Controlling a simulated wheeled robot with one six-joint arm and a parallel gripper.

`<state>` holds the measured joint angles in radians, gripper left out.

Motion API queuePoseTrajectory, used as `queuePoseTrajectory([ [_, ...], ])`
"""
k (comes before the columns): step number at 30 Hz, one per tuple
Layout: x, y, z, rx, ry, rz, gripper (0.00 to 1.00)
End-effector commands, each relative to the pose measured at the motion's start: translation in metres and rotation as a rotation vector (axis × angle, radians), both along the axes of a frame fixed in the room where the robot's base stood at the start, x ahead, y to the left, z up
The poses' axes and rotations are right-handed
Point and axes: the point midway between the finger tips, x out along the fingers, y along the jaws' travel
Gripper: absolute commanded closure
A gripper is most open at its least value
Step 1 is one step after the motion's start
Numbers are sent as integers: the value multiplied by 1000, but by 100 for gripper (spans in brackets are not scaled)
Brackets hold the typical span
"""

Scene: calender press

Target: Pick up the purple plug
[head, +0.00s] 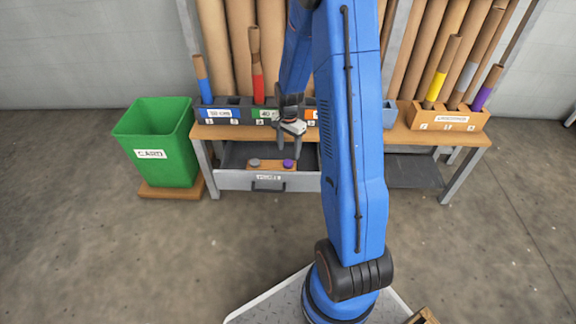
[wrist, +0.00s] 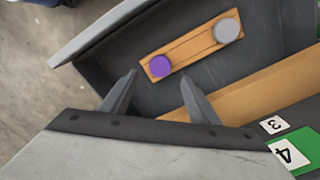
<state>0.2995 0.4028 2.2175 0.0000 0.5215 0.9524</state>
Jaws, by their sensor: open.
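The purple plug (head: 288,163) sits on a wooden strip (head: 270,168) inside an open drawer (head: 240,181). In the wrist view the purple plug (wrist: 160,66) is round and lies at one end of the strip (wrist: 192,44). A grey plug (wrist: 227,30) sits at the other end, and it also shows in the head view (head: 254,162). My gripper (head: 288,150) is above the drawer, pointing down, with nothing between its fingers. In the wrist view my gripper (wrist: 158,92) has its two fingers apart, with the purple plug beyond and between the tips.
The wooden bench top (head: 400,135) lies behind the drawer, with numbered, labelled boxes (head: 222,112) and upright tubes along its back. A green bin (head: 160,142) marked CARD stands at the left. The drawer's walls surround the strip.

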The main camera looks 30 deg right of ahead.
Motion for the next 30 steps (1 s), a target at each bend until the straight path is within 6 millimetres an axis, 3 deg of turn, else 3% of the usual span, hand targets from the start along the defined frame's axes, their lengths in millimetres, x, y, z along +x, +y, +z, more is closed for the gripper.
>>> queuePoseTrajectory([
  [8, -1, 1, -17, 1, 1, 0, 45],
  [18, -2, 3, -57, 1, 1, 0, 45],
  [28, -1, 3, -62, 0, 0, 0, 45],
  [30, -1, 3, -62, 0, 0, 0, 59],
])
